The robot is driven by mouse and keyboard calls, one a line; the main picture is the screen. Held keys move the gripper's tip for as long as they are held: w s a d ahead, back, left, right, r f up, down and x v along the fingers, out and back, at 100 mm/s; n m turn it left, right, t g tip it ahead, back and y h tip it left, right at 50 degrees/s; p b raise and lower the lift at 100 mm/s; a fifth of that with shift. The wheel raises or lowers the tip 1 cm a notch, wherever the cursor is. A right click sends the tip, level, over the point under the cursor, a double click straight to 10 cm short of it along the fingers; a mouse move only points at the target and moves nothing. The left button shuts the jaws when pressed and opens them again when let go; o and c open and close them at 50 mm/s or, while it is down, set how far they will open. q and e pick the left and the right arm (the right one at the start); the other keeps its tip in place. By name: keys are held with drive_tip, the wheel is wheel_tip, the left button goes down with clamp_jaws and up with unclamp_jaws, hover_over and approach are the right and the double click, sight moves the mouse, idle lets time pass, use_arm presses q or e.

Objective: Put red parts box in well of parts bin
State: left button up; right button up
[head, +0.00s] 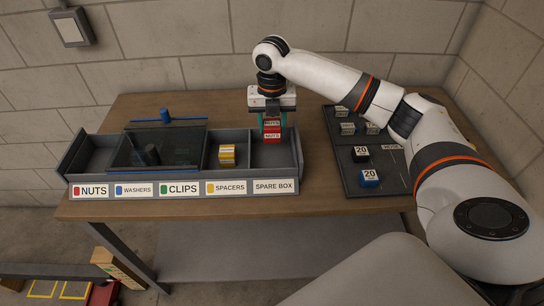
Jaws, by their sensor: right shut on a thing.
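My right gripper (272,124) points down at the right end of the grey parts bin (130,188) and is shut on the red parts box (272,134). The red box has a white label reading NUTS. It is over or inside the SPARE BOX compartment at the bin's right end; I cannot tell whether it touches the floor. The bin's front labels read NUTS, WASHERS, CLIPS, SPACERS and SPARE BOX from left to right. The NUTS compartment (97,152) at the left end looks empty. My left gripper is not in view.
A yellow box (227,154) sits in the SPACERS compartment. A dark see-through cover (175,148) with a dark knob lies over the middle compartments. A blue bar with a knob (165,116) is behind it. A dark tray (350,184) with several small boxes lies to the right.

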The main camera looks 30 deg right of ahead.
sight(272, 123)
wheel_tip(272, 123, down, 5)
drive_tip(key=shift+r+p, duration=0.15)
drive_tip(key=shift+p, duration=0.25)
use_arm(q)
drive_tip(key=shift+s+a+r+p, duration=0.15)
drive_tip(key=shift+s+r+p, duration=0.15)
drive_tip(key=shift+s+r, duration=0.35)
use_arm(e)
drive_tip(key=shift+f, duration=2.25)
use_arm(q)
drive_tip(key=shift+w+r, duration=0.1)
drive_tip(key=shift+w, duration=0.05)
use_arm(e)
drive_tip(key=o, duration=1)
drive_tip(key=shift+f, duration=0.1)
wheel_tip(272, 123, up, 12)
drive_tip(key=shift+r+b, duration=0.2)
drive_tip(key=shift+b, duration=0.85)
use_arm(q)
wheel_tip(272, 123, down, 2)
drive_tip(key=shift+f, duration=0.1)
use_arm(e)
drive_tip(key=shift+f, duration=0.1)
